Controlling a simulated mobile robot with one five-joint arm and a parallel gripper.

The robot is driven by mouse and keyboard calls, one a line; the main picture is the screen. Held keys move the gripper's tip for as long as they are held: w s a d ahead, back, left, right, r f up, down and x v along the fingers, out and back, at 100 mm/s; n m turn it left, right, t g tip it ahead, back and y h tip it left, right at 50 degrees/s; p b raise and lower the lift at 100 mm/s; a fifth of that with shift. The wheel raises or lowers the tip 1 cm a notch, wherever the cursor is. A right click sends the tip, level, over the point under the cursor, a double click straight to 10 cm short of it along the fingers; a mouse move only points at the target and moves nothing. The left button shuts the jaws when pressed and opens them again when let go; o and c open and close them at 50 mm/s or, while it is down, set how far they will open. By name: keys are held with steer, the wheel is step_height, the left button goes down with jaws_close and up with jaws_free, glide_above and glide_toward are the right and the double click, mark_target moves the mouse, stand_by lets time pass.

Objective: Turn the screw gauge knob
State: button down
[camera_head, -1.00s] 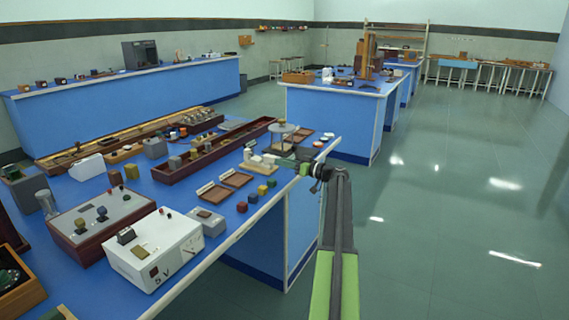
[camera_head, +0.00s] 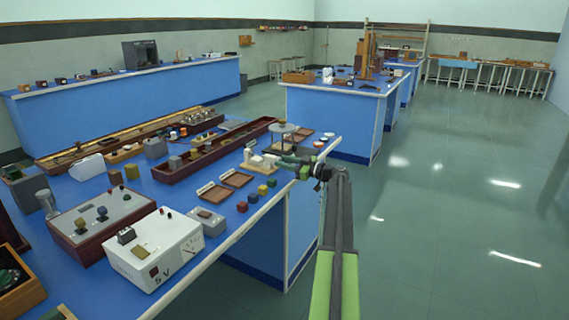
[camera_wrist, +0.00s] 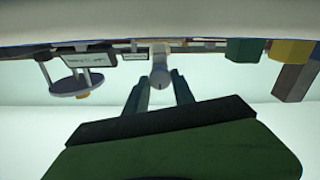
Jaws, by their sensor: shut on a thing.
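The screw gauge (camera_head: 258,161) is a small pale device on a wooden base, near the right edge of the front blue bench in the head view. My gripper (camera_head: 278,160) reaches it from the right. In the wrist view, which looks upside down, the pale rounded knob (camera_wrist: 160,62) sits between the two dark fingertips of my gripper (camera_wrist: 160,80). The jaws are shut on the knob. The exact contact is small and hard to see.
A round-topped stand (camera_head: 283,128) stands just behind the gauge. Flat trays (camera_head: 236,179) and small coloured cubes (camera_head: 262,190) lie in front of it. A white power box (camera_head: 155,250) is at the front. The floor right of the bench (camera_head: 450,220) is clear.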

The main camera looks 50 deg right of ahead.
steer(key=c, duration=1.1)
jaws_free()
steer(key=shift+o, duration=0.2)
steer(key=v, duration=1.7)
steer(key=shift+s, duration=0.2)
